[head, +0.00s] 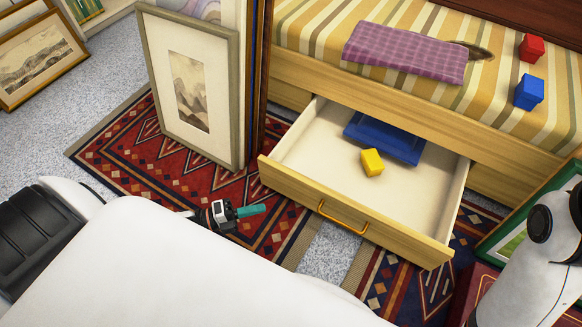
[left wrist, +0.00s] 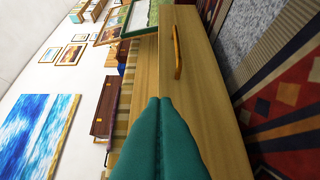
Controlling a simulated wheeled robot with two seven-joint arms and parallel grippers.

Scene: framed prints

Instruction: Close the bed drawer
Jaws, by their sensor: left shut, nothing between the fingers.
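The bed drawer (head: 300,163) is pulled out from under the bed (head: 376,98). Its wooden front carries an orange handle (head: 342,217), which also shows in the left wrist view (left wrist: 177,52). Inside lie a yellow block (head: 372,162) and a blue flat item (head: 384,136). My left gripper (head: 262,209) has green fingers, shut and empty, left of the handle and in front of the drawer's left end. The left wrist view shows the fingertips (left wrist: 160,100) pointing toward the drawer front (left wrist: 196,90); I cannot tell whether they touch it. My right gripper is not in view.
A framed print (head: 190,85) stands upright on the patterned rug (head: 140,140), left of the drawer. A green-framed picture (head: 530,215) leans at the right. On the bed are a purple checked cloth (head: 405,52), a red block (head: 531,48) and a blue block (head: 528,92).

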